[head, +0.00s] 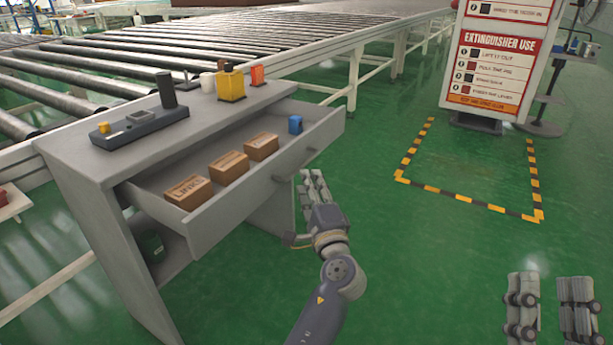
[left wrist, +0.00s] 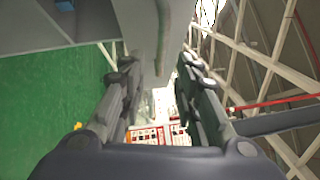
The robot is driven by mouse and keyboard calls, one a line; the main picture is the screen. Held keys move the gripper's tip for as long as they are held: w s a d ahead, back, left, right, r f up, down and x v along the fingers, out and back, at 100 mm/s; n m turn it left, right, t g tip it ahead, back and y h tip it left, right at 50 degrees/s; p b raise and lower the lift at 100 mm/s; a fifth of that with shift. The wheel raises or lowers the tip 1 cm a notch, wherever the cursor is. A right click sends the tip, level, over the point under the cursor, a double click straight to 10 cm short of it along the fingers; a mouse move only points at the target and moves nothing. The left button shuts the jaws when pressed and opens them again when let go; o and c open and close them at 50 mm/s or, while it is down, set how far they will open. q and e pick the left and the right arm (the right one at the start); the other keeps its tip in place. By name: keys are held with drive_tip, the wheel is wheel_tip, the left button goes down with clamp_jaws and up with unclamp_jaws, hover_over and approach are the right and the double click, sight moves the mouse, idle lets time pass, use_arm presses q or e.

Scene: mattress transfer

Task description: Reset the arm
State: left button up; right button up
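My left gripper (head: 312,182) is in front of the open drawer (head: 262,178) of a grey desk, close to the drawer's front panel and handle. In the left wrist view, its two fingers (left wrist: 155,85) stand apart with no object held between them. The grey drawer front (left wrist: 130,22) shows beyond the fingers; I cannot tell whether they touch it. My right gripper (head: 550,305) shows at the lower right of the head view. Its two fingers are spread apart and empty over the green floor.
The drawer holds three brown boxes (head: 228,167) and a small blue item (head: 295,125). The grey desk top (head: 95,160) carries a dark device and a yellow container (head: 231,85). A roller conveyor (head: 200,45) runs behind. Green floor is clear right of the drawer, near an extinguisher sign (head: 490,75).

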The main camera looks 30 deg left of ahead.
use_arm(q)
drive_tip(key=shift+s+d+f, duration=0.1)
drive_tip(key=shift+s+d, duration=0.3)
drive_tip(key=shift+s, duration=0.05)
